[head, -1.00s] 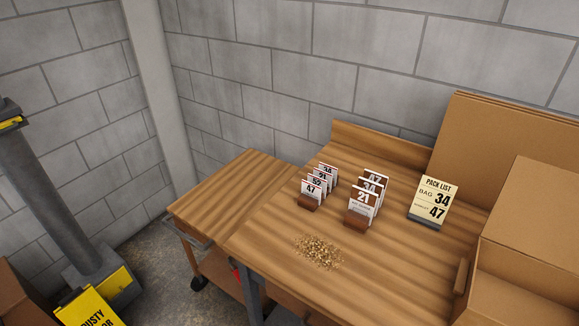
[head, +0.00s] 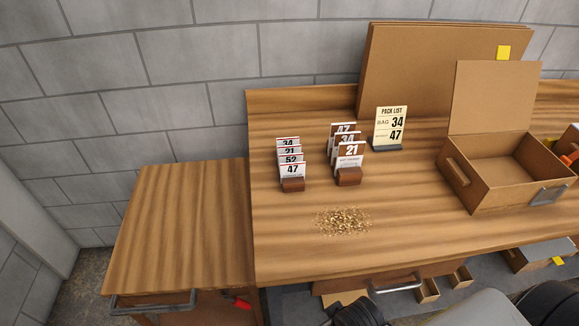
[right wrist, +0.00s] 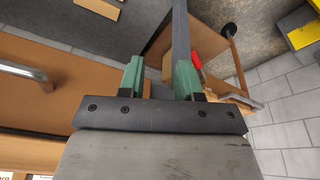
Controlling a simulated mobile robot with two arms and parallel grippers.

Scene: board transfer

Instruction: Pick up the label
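Several white labels stand upright in a row in the left brown wooden holder (head: 293,185); the front label (head: 292,171) reads 47, with 52, 21 and 34 behind it. The right brown holder (head: 348,178) carries another row; its front label (head: 351,158) reads 21, with 34 and 47 behind. My right gripper (right wrist: 158,68) is open and empty in the right wrist view, away from the labels. My left gripper cannot be made out.
The wooden bench (head: 300,250) has a pile of grain-like bits (head: 342,221) in front of the holders. An open cardboard box (head: 480,190) stands at right; large cardboard sheets (head: 420,75) lean at the back. A lower wooden cart (head: 180,225) stands left. The bench front is mostly clear.

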